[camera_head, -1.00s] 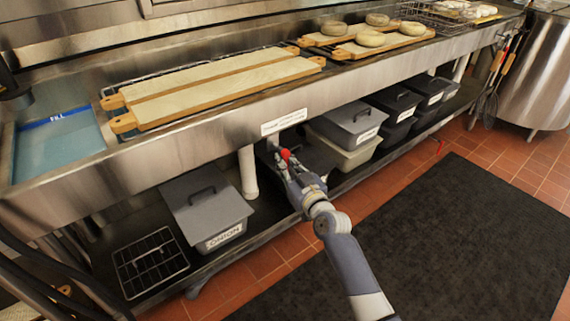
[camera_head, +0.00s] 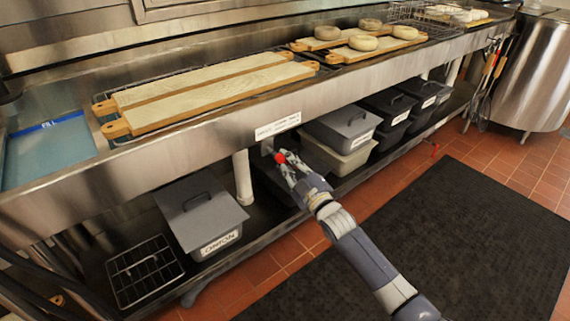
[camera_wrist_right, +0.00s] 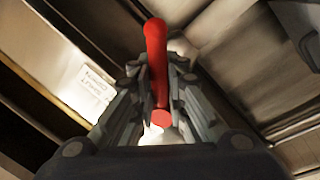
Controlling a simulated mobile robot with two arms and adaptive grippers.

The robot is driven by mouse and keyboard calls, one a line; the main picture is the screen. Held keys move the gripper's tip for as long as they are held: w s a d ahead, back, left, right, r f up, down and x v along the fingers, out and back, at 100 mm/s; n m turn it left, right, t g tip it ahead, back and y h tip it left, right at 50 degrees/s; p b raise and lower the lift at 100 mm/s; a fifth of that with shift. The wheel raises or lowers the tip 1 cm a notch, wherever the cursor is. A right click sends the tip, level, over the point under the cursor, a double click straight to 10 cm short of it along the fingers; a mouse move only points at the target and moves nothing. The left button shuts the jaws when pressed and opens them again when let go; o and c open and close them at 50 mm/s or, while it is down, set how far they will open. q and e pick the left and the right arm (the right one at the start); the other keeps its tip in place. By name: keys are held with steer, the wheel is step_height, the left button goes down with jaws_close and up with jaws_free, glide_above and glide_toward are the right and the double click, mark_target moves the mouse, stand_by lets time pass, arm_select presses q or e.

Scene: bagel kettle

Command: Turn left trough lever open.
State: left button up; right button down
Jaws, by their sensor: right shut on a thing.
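The red lever (camera_head: 279,157) sits under the front edge of the metal trough, just below a white label (camera_head: 278,126). My right gripper (camera_head: 285,163) reaches up to it from the lower right, and its fingers are at the lever. In the right wrist view the red lever (camera_wrist_right: 157,65) runs lengthwise between the two fingers of my right gripper (camera_wrist_right: 160,110), which is shut on it. The valve body behind the lever is mostly hidden. My left gripper is not in view.
Boards (camera_head: 200,92) lie on the trough (camera_head: 170,150), with bagels on boards farther right. Below, a lidded grey bin (camera_head: 200,212), a wire rack (camera_head: 143,270) and several other bins stand on the shelf. A black mat (camera_head: 460,235) covers the floor.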

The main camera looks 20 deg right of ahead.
steer(key=n, duration=0.1)
steer(key=n+y, duration=0.1)
steer(key=n, duration=0.3)
steer(key=shift+w+d+r+y, duration=0.1)
steer(key=shift+d+r+y, duration=0.2)
steer(key=shift+r, duration=0.1)
steer(key=shift+r+n, duration=0.1)
steer(key=shift+n, duration=0.7)
steer(key=shift+d+r+n+y, duration=0.1)
steer(key=shift+r+n+y, duration=0.2)
steer(key=shift+n, duration=0.5)
steer(key=shift+r+n+y, duration=0.1)
steer(key=shift+n+y, duration=0.3)
steer(key=shift+n, duration=0.4)
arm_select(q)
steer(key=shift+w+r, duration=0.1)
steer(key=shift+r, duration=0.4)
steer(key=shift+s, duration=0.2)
arm_select(e)
steer(key=shift+r+n, duration=0.1)
steer(key=shift+n, duration=0.2)
steer(key=c, duration=1.7)
jaws_free()
steer(key=shift+o, duration=0.5)
steer(key=shift+r, duration=0.15)
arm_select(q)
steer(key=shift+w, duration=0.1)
